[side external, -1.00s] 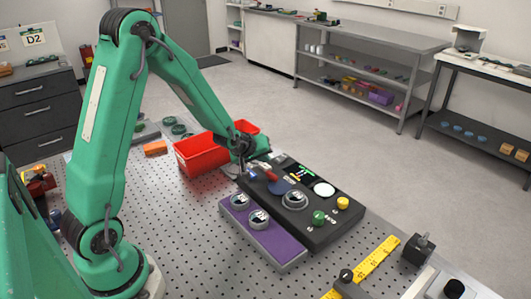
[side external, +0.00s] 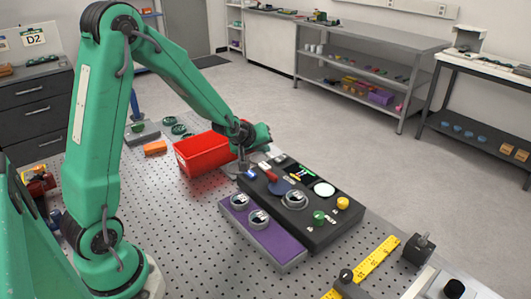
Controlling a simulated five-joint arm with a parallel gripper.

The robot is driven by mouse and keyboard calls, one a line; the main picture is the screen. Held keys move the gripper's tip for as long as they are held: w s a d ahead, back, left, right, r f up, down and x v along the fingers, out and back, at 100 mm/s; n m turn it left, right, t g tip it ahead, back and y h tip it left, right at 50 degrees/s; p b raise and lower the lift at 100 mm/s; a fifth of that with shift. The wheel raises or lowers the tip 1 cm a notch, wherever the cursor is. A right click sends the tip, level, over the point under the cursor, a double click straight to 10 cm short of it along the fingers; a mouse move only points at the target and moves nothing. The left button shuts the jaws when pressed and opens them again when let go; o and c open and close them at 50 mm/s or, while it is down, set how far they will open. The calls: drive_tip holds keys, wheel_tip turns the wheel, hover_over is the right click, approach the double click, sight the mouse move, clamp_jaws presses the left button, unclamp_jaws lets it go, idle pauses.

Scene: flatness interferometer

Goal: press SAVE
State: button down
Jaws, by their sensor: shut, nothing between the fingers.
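The black instrument console (side external: 322,231) lies on the perforated table. It carries a lit screen (side external: 303,172), a white disc (side external: 324,189), a round dial (side external: 294,199), a green knob (side external: 319,217) and a yellow knob (side external: 343,203). At its far left end are small blue (side external: 251,174) and red (side external: 271,175) parts. I cannot read any SAVE label, so I cannot tell which control it is. My gripper (side external: 243,168) points down at the console's far left end, shut and empty. Whether its tip touches anything is unclear.
A purple block (side external: 277,247) with round gauges sits along the console's front left side. A red bin (side external: 203,153) stands just behind my gripper. A yellow ruler (side external: 383,255) and a black clamp (side external: 418,249) lie at the right.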

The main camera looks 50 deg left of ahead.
drive_tip(key=shift+r, duration=0.95)
drive_tip(key=s+d+r+m+g+h, duration=0.1)
drive_tip(key=s+d+r+m, duration=0.4)
drive_tip(key=s+d+r, duration=0.4)
drive_tip(key=s+d+r+m+g, duration=0.1)
drive_tip(key=s+r+m, duration=0.1)
drive_tip(key=s, duration=0.6)
drive_tip(key=s+d+r+m+g+h, duration=0.1)
drive_tip(key=s+m, duration=0.3)
drive_tip(key=s, duration=0.5)
drive_tip(key=shift+d+r+m, duration=0.3)
drive_tip(key=shift+d+r, duration=0.05)
drive_tip(key=shift+d, duration=0.45)
